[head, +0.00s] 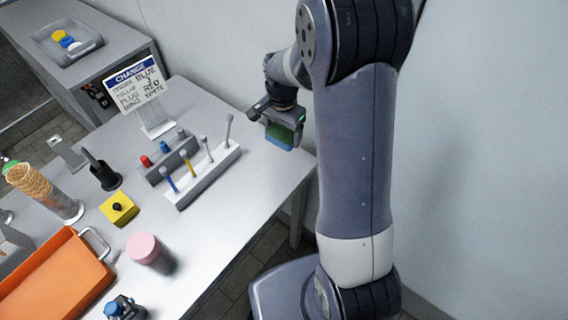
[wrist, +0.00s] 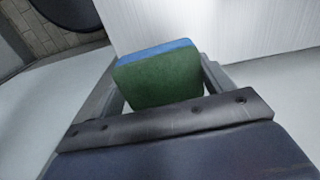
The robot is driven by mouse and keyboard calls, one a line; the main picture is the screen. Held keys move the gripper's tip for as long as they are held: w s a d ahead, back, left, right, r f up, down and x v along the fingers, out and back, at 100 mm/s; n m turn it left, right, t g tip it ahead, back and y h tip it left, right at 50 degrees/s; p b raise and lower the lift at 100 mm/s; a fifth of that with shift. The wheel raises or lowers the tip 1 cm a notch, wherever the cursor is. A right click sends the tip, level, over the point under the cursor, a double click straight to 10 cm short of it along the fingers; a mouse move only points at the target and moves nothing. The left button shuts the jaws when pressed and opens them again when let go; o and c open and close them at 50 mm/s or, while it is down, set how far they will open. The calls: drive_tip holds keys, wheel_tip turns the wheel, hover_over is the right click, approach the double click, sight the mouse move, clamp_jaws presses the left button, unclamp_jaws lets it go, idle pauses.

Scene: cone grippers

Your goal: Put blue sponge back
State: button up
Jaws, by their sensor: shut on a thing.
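My gripper (head: 281,124) is shut on a sponge (head: 281,135) that is blue on one face and green on the other. It holds the sponge above the right end of the table, near the wall. In the wrist view the sponge (wrist: 158,76) sits between the two fingers, its green face towards the camera and its blue layer along the top edge. I cannot tell the sponge's exact height above the table.
The grey table (head: 240,190) carries a sign (head: 137,84), a rack of rods (head: 203,176), a yellow block (head: 118,208), a pink-topped cylinder (head: 148,250) and an orange tray (head: 58,280). A grey tray (head: 88,46) stands on the back counter. The table's right end is clear.

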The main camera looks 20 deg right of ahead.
sight(283, 160)
drive_tip(key=shift+f, duration=0.15)
drive_tip(key=shift+m, duration=0.3)
wheel_tip(283, 160, down, 10)
drive_tip(key=shift+r+p, duration=0.2)
drive_tip(key=shift+p, duration=0.4)
drive_tip(key=shift+f, duration=0.25)
drive_tip(key=o, duration=1)
drive_tip(key=shift+r, duration=0.15)
drive_tip(key=shift+o, duration=0.2)
wheel_tip(283, 160, up, 12)
drive_tip(key=shift+r+b, duration=0.15)
drive_tip(key=shift+b, duration=0.6)
